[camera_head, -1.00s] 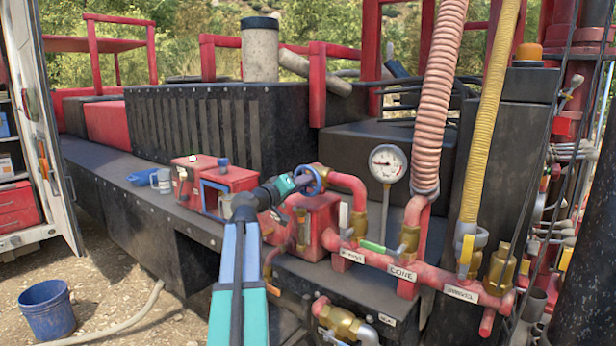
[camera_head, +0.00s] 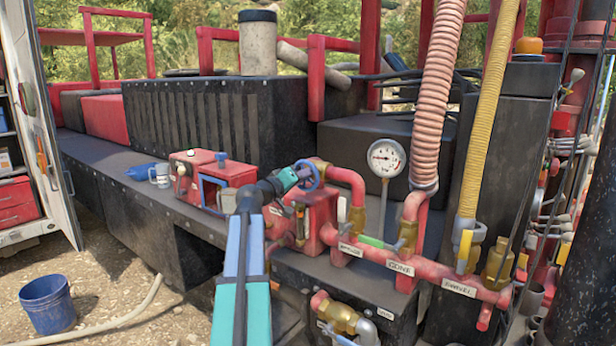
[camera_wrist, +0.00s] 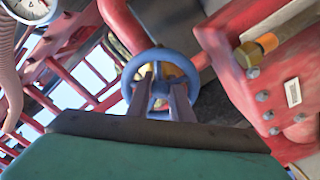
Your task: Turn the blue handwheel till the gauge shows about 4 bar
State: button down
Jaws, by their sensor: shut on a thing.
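The blue handwheel (camera_head: 308,176) sits at the left end of the red pipework, beside a brass fitting. My gripper (camera_head: 298,177) reaches it from the left and is shut on it. In the wrist view the blue handwheel (camera_wrist: 148,62) is a ring with spokes, and the two fingers of my gripper (camera_wrist: 160,97) close on its near part. The round white gauge (camera_head: 386,158) stands on a thin stem right of the wheel. Its dark needle points roughly left; the numbers are too small to read. The gauge (camera_wrist: 32,8) is partly cut off in the wrist view.
Red pipes with labels (camera_head: 400,268) and ribbed hoses (camera_head: 437,95) lie right of the wheel. A blue bucket (camera_head: 52,304) stands on the ground at left.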

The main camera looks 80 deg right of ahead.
jog(key=shift+a+f+b, duration=0.2)
jog(key=shift+a+b, duration=0.05)
jog(key=shift+b, duration=0.05)
jog(key=m+b, duration=0.1)
jog(key=b, duration=0.3)
jog(key=shift+f, duration=0.2)
jog(key=m+b, duration=0.4)
jog(key=b, duration=0.6)
jog(key=m+b, duration=0.2)
jog(key=b, duration=0.2)
jog(key=m+b, duration=0.3)
jog(key=b, duration=0.3)
jog(key=shift+r, duration=0.1)
jog(key=shift+m+b, duration=0.4)
jog(key=shift+b, duration=0.35)
jog(key=shift+s+a+r+m+b, duration=0.1)
jog(key=shift+r+m+b, duration=0.1)
jog(key=shift+m+b, duration=0.5)
